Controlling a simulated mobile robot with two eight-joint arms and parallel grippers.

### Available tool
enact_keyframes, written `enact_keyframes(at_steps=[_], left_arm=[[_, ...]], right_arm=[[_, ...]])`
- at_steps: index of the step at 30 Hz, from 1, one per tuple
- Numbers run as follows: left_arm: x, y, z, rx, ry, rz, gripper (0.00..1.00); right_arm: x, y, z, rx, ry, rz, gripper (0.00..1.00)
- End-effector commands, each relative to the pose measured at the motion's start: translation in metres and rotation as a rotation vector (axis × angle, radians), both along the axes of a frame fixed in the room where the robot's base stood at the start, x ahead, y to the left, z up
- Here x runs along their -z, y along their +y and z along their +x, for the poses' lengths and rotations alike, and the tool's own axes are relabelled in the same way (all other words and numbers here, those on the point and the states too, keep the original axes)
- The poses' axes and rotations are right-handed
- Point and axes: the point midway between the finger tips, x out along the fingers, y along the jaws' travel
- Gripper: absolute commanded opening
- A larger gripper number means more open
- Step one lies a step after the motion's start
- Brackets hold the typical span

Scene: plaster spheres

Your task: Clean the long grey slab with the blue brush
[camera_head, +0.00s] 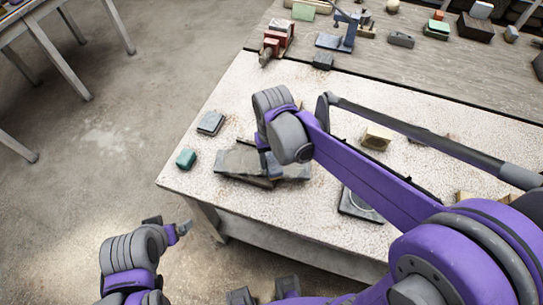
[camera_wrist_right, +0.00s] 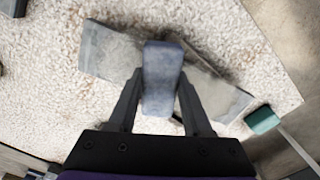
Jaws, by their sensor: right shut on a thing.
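The long grey slab (camera_head: 238,163) lies flat near the front left of the pale speckled table. In the right wrist view the slab (camera_wrist_right: 105,52) runs slantwise behind the fingers, with paler dusty-looking patches along its middle. My right gripper (camera_head: 268,163) is over the slab in the head view. In the wrist view my right gripper (camera_wrist_right: 160,105) is shut on the blue brush (camera_wrist_right: 162,75), a blue-grey block lying across the slab's middle. I cannot tell whether the brush touches it. My left gripper (camera_head: 168,226) is off the table's front left; its jaw opening is unclear.
A teal block (camera_head: 186,159) is just left of the slab, and a grey-green block (camera_head: 210,123) is behind it. A yellowish block (camera_head: 376,138) lies to the right. A red vise (camera_head: 276,40) and tools stand at the back. My right arm hides part of the table.

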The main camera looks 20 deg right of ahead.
Motion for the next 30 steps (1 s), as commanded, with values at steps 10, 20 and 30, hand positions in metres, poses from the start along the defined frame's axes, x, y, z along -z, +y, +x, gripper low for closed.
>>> enact_keyframes(at_steps=[10,20,30], left_arm=[[0.002,0.000,-0.001,0.000,0.001,0.000,1.00],[0.002,0.000,-0.001,0.000,0.001,0.000,1.00],[0.003,0.000,-0.001,0.000,0.002,0.000,1.00]], right_arm=[[0.002,0.000,-0.007,0.000,0.000,0.000,0.05],[0.000,0.000,0.010,0.001,0.000,0.000,0.05],[0.000,0.000,0.023,0.001,0.000,0.000,0.05]])
